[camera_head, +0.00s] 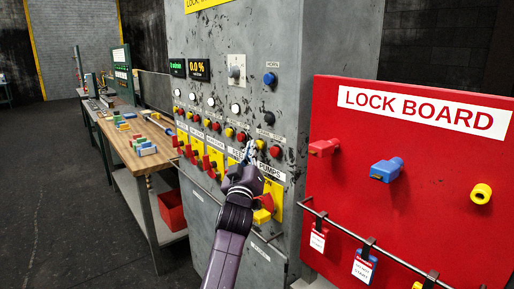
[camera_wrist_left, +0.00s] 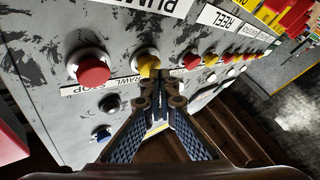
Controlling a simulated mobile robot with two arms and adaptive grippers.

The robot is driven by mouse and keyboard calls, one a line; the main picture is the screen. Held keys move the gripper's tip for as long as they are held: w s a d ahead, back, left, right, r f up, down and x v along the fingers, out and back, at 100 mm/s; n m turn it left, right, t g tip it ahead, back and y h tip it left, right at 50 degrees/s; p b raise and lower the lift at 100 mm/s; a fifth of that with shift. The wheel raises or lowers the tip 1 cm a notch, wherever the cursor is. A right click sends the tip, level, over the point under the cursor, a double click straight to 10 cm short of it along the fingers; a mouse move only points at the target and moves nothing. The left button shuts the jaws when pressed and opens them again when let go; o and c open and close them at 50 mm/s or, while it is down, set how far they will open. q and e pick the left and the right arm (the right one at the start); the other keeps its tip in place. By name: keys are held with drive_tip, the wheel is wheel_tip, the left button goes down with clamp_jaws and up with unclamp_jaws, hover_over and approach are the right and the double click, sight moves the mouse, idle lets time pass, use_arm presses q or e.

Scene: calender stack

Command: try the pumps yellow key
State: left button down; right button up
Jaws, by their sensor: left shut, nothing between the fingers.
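The grey control panel (camera_head: 290,95) carries columns of buttons and switches. The PUMPS label (camera_head: 271,172) is at its right end. A yellow button (camera_head: 260,144) sits above that label, beside a red button (camera_head: 275,151). My left gripper (camera_head: 251,151) is shut and empty, its tips just at the yellow button. In the left wrist view the shut fingertips (camera_wrist_left: 162,84) overlap the lower edge of the yellow button (camera_wrist_left: 149,65); I cannot tell whether they touch it. The red button (camera_wrist_left: 90,68) stands to its left. My right gripper is not in view.
Yellow-plated switches (camera_head: 213,163) line the panel below the labels. A wooden bench (camera_head: 130,145) with coloured blocks is on the left; the floor beside it is open.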

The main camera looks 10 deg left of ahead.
use_arm(q)
drive_tip(key=shift+w+d, duration=0.2)
drive_tip(key=shift+a, duration=0.1)
idle(0.5)
drive_tip(key=shift+s+a+f+p, duration=0.1)
drive_tip(key=shift+s+a+p, duration=0.35)
drive_tip(key=shift+s+p, duration=0.25)
drive_tip(key=s+a+p, duration=0.1)
drive_tip(key=s, duration=0.1)
drive_tip(key=s+a+p, duration=0.2)
drive_tip(key=shift+a+p, duration=0.1)
drive_tip(key=shift+p, duration=0.2)
idle(0.4)
